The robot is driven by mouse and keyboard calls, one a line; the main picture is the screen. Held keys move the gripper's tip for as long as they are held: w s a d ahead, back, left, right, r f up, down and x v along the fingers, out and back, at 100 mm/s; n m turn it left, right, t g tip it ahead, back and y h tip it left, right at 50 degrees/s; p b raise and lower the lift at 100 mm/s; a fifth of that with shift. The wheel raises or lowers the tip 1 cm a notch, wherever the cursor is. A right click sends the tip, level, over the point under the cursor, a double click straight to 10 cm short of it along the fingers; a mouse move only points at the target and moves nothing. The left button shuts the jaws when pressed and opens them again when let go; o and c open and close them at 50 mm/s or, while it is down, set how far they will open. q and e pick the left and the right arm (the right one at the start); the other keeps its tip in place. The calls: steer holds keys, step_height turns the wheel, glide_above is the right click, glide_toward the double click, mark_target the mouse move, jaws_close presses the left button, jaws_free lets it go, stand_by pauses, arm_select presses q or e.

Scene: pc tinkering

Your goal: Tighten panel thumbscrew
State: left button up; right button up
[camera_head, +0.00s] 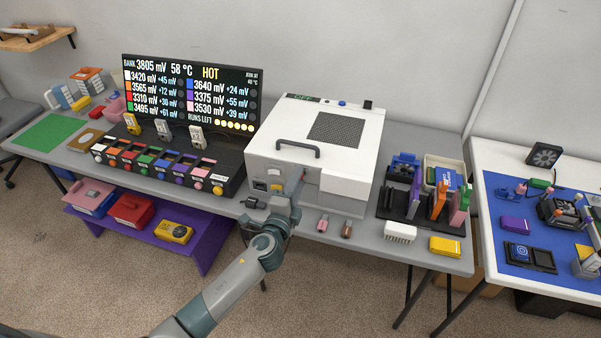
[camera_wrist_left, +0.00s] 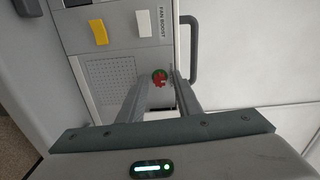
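A gap shows between the fingers, and I see no clear contact with the knob. In the head view my left gripper (camera_head: 294,186) is at the case's lower front and hides the thumbscrew. My right gripper is not in view.
A yellow switch (camera_wrist_left: 98,32), a white switch (camera_wrist_left: 143,23) labelled FAN BOOST and a dark handle (camera_wrist_left: 192,50) are near the knob. A display (camera_head: 190,95) and coloured bins (camera_head: 160,162) stand left of the case. Racks of parts (camera_head: 425,205) stand right.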

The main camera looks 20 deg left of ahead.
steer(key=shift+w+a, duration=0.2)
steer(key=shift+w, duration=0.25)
arm_select(q)
steer(key=shift+s, duration=0.1)
steer(key=s, duration=0.6)
steer(key=shift+a, duration=0.15)
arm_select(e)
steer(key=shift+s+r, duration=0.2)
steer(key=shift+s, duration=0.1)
arm_select(q)
steer(key=shift+w, duration=0.1)
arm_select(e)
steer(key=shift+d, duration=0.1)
